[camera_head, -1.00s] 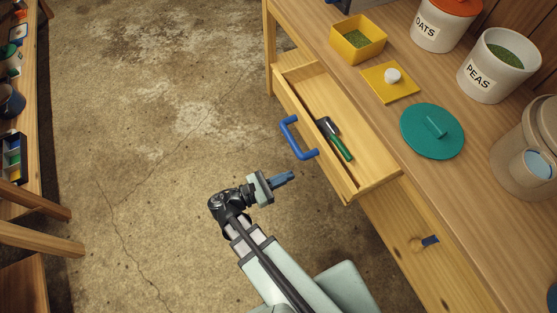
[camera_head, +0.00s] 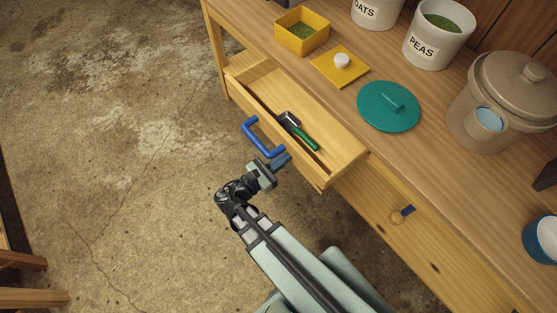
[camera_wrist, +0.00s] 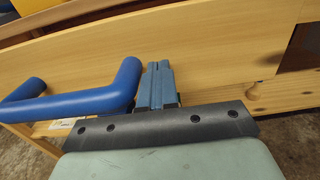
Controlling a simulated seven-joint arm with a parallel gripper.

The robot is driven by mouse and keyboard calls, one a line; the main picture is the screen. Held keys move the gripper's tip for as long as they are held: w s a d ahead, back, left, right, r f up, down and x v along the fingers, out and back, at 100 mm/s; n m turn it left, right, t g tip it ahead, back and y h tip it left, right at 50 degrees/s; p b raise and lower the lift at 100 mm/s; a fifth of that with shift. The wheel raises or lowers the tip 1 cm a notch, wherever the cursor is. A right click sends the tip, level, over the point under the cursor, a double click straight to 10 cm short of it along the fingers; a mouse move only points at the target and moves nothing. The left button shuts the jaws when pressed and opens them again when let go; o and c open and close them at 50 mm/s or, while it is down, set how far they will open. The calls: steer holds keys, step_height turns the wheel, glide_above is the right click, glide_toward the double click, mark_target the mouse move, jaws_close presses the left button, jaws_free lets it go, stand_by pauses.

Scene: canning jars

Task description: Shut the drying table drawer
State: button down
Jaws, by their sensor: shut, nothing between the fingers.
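The wooden drawer (camera_head: 340,150) stands open, pulled out from the table (camera_head: 420,185). Its blue handle (camera_head: 262,140) is on the drawer front. In the wrist view, the handle (camera_wrist: 75,103) lies left of my fingers and the wooden drawer front (camera_wrist: 215,50) fills the area ahead. My gripper (camera_head: 284,160) is shut and empty, at the drawer front beside the near end of the handle. In the wrist view, the fingertips (camera_wrist: 158,68) are close together at the drawer front; I cannot tell if they touch it.
A trowel-like tool with a green grip (camera_head: 303,137) lies inside the drawer. On the tabletop are a yellow box (camera_head: 302,42), a yellow lid (camera_head: 338,74), a teal lid (camera_head: 388,106), a PEAS jar (camera_head: 430,42) and a large crock (camera_head: 500,100). Bare floor lies to the left.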

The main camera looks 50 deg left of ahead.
mark_target(294, 152)
steer(key=shift+w, duration=0.1)
stand_by(0.3)
steer(key=w, duration=1.8)
steer(key=shift+w, duration=0.35)
steer(key=shift+s, duration=0.15)
steer(key=s, duration=1.4)
